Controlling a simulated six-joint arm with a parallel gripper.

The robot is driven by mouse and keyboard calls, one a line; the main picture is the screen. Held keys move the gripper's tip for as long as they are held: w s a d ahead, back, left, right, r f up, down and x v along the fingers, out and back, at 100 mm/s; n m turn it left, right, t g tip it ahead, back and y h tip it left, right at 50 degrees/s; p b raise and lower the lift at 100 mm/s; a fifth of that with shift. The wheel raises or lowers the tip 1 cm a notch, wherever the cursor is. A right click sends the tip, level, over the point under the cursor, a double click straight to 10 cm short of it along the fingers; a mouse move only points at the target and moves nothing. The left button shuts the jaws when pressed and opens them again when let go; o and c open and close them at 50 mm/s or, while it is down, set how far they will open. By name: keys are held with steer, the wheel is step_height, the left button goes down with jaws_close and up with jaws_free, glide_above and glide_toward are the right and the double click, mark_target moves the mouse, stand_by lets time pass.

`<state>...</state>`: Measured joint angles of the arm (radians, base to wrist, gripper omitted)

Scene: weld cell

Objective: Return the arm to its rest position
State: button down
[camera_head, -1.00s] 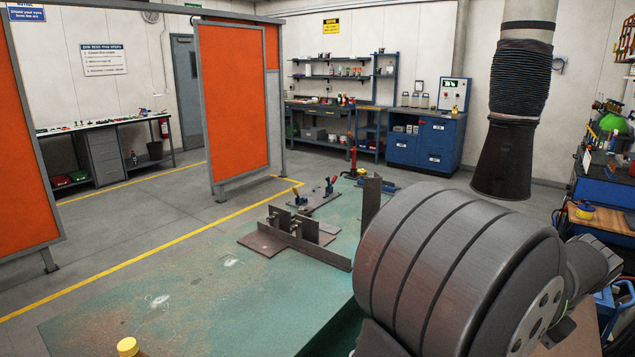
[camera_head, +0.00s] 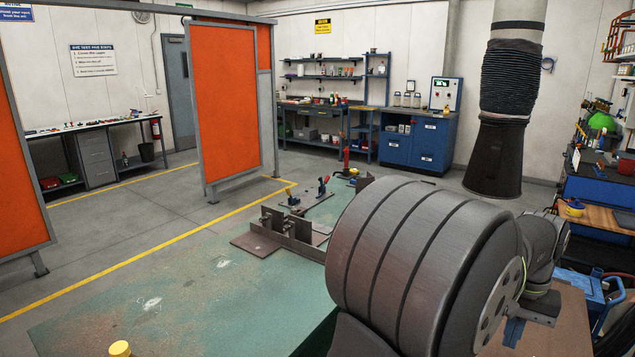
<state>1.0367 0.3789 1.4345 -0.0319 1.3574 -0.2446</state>
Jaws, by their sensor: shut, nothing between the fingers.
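The large grey rounded joint of my arm fills the lower right of the head view. A smaller grey link of my arm shows behind it, at its right. My gripper cannot be made out in this view, so its jaws are hidden. The green worktable (camera_head: 200,300) lies below and to the left of the arm. My arm covers part of its right side.
A brown fixture of plates and upright blocks (camera_head: 285,235) stands on the table, with clamps (camera_head: 322,188) behind it. A black extraction hood (camera_head: 495,158) hangs at upper right. Orange screens (camera_head: 230,100) stand at left. The table's front left is mostly clear.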

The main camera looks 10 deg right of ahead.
steer(key=shift+r, duration=0.1)
stand_by(0.3)
steer(key=c, duration=1.8)
jaws_free()
steer(key=shift+c, duration=0.2)
steer(key=o, duration=0.4)
steer(key=shift+w+d, duration=0.25)
steer(key=shift+c, duration=0.2)
steer(key=o, duration=0.7)
steer(key=shift+w+d+f+g+y, duration=0.3)
steer(key=shift+w+d+y, duration=0.1)
steer(key=shift+d, duration=0.1)
steer(key=o, duration=0.4)
steer(key=shift+f, duration=0.35)
steer(key=o, duration=0.4)
steer(key=f, duration=0.6)
steer(key=s+f, duration=0.1)
steer(key=f, duration=0.2)
steer(key=shift+a, duration=0.35)
